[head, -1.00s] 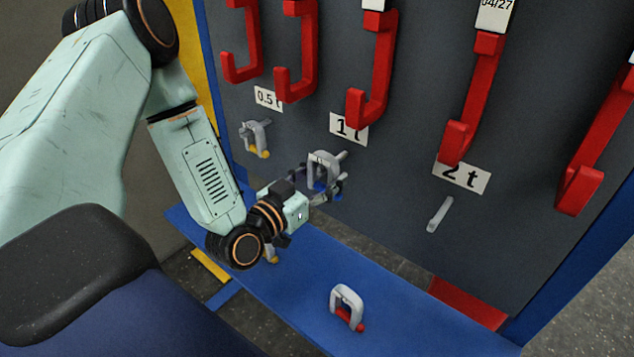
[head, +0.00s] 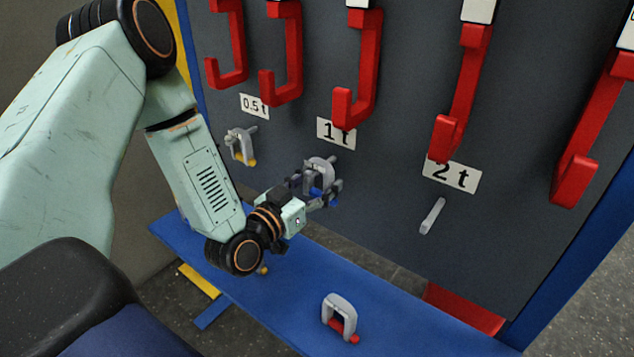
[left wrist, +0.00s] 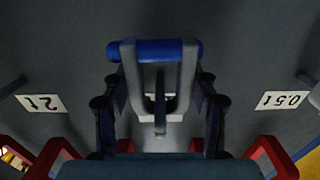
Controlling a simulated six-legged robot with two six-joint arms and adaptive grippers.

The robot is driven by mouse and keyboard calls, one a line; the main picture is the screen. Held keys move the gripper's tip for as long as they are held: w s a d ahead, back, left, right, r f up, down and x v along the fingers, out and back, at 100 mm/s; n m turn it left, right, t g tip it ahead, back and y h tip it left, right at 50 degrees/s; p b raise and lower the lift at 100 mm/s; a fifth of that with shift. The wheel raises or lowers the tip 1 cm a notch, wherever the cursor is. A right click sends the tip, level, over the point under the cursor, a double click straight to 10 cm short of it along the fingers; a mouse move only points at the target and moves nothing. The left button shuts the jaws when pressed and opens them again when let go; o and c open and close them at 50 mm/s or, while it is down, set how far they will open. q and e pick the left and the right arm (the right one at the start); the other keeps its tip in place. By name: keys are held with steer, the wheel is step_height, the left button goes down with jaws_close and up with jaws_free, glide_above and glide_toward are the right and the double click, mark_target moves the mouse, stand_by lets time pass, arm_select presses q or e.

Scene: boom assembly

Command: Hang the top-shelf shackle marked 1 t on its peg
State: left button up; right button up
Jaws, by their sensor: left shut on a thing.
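My left gripper (head: 316,188) is shut on a grey shackle (head: 321,170) with a blue pin, just below the "1 t" label (head: 336,132) on the dark board. The shackle is upright, bow up and pin down. The grey peg (head: 334,159) shows behind its bow. In the left wrist view, which is upside down, the shackle (left wrist: 188,78) sits between the fingers (left wrist: 158,100), and the peg (left wrist: 160,115) shows within its opening. I cannot tell whether the bow rests on the peg. My right gripper is not in view.
A shackle with a yellow pin (head: 241,147) hangs under the "0.5 t" label. The "2 t" peg (head: 432,216) is bare. Red hooks (head: 361,80) stick out above. A red-pinned shackle (head: 339,316) stands on the blue shelf (head: 283,300) below.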

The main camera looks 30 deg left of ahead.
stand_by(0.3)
arm_select(q)
steer(key=o, duration=1.6)
steer(key=shift+s, duration=0.1)
steer(key=s, duration=0.7)
steer(key=shift+s+a, duration=0.15)
steer(key=shift+a, duration=0.15)
